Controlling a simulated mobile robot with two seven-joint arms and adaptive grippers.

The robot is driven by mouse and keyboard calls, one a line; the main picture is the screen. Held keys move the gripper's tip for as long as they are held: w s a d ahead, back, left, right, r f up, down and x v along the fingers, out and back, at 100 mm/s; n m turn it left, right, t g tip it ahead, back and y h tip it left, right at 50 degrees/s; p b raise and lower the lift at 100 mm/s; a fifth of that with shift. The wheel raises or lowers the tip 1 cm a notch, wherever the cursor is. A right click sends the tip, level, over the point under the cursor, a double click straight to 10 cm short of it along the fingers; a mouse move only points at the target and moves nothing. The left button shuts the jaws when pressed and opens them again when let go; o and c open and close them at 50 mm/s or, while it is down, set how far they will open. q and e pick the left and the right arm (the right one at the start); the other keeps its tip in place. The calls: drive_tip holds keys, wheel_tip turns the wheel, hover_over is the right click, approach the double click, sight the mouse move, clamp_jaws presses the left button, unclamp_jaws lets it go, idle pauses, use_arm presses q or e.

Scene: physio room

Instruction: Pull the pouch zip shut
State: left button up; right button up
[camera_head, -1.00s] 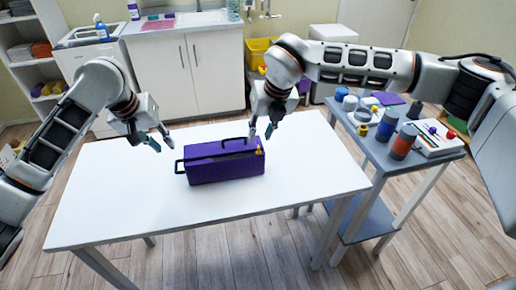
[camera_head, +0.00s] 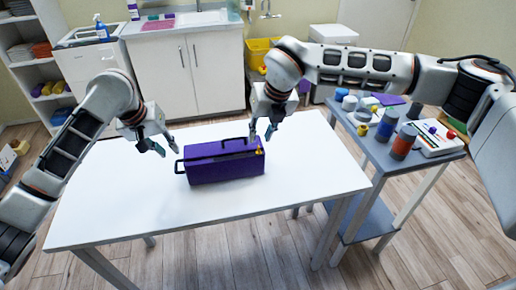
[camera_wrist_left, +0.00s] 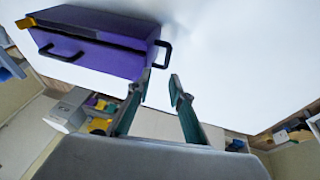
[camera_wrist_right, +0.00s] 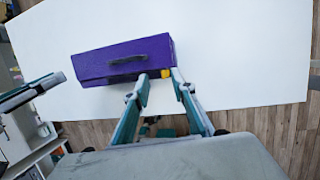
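The purple pouch (camera_head: 225,168) stands on the white table, with a black handle on its top and a black loop (camera_head: 179,167) at its left end. A yellow zip pull (camera_head: 259,151) is at its right end; it also shows in the right wrist view (camera_wrist_right: 167,74). My right gripper (camera_head: 261,134) is open above that end, and in the right wrist view the pull appears between its fingertips (camera_wrist_right: 160,75), with no grip on it. My left gripper (camera_head: 167,148) is open and empty by the loop end; the left wrist view shows the loop (camera_wrist_left: 162,54) just beyond its fingertips (camera_wrist_left: 162,78).
The white table (camera_head: 300,190) is otherwise bare, with free room in front of and right of the pouch. A grey-blue trolley (camera_head: 395,162) with bottles, jars and a white box stands at the right. A sink cabinet (camera_head: 200,75) stands behind the table.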

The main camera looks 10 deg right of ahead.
drive_tip(key=shift+f, duration=2.25)
clamp_jaws()
use_arm(q)
drive_tip(key=shift+f, duration=0.15)
drive_tip(key=shift+f, duration=3.65)
drive_tip(key=shift+a, duration=0.1)
clamp_jaws()
